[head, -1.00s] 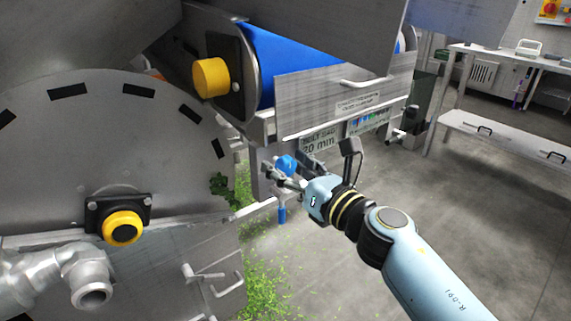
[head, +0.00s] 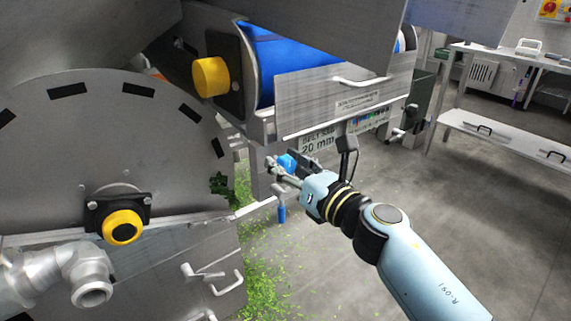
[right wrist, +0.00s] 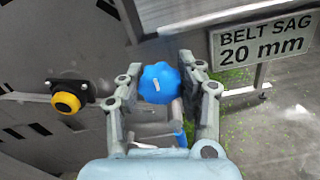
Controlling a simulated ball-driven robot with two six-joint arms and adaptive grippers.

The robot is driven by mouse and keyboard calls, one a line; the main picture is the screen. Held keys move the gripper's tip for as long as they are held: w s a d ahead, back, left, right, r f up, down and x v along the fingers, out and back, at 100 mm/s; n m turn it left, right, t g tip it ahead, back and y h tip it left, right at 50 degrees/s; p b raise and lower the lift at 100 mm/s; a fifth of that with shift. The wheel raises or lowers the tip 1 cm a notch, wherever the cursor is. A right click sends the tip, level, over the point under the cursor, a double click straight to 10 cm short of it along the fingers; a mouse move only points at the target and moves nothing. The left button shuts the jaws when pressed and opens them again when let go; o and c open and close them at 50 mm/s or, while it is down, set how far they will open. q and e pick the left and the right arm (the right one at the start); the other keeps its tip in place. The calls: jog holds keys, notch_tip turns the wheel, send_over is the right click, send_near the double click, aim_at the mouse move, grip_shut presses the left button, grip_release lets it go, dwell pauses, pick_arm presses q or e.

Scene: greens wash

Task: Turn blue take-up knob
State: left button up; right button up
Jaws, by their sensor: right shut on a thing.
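The blue take-up knob (right wrist: 160,83) is a lobed round knob with a small white mark on its face. It sits between the two fingers of my right gripper (right wrist: 163,84) in the right wrist view, and the fingers are shut on its sides. In the head view the knob (head: 287,163) shows beside the right gripper (head: 288,172), below the conveyor frame, partly hidden by the fingers. A blue handle (head: 281,213) hangs just under it. My left gripper is in neither view.
A sign reading "BELT SAG 20 mm" (right wrist: 262,45) stands right of the knob. The blue belt (head: 290,58) and a yellow cap (head: 210,77) are above. A drum guard with a yellow-capped bearing (head: 123,228) is at left. Green scraps (head: 262,280) litter the floor. Open floor lies right.

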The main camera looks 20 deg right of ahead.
jog(key=shift+r+m, duration=0.1)
jog(key=shift+m, duration=0.3)
jog(key=m+p, duration=0.2)
jog(key=shift+m, duration=0.4)
jog(key=m+p, duration=0.2)
jog(key=m, duration=0.2)
jog(key=m+p, duration=0.2)
jog(key=m, duration=0.2)
jog(key=shift+d, duration=0.1)
jog(key=m+p, duration=0.2)
jog(key=m, duration=0.2)
jog(key=shift+m, duration=0.3)
jog(key=m+p, duration=0.3)
jog(key=m, duration=0.2)
jog(key=shift+f+m+p, duration=0.15)
jog(key=shift+m+p, duration=0.35)
jog(key=shift+m, duration=0.9)
jog(key=shift+f+m+p, duration=0.15)
jog(key=shift+m+p, duration=0.35)
jog(key=shift+m, duration=0.9)
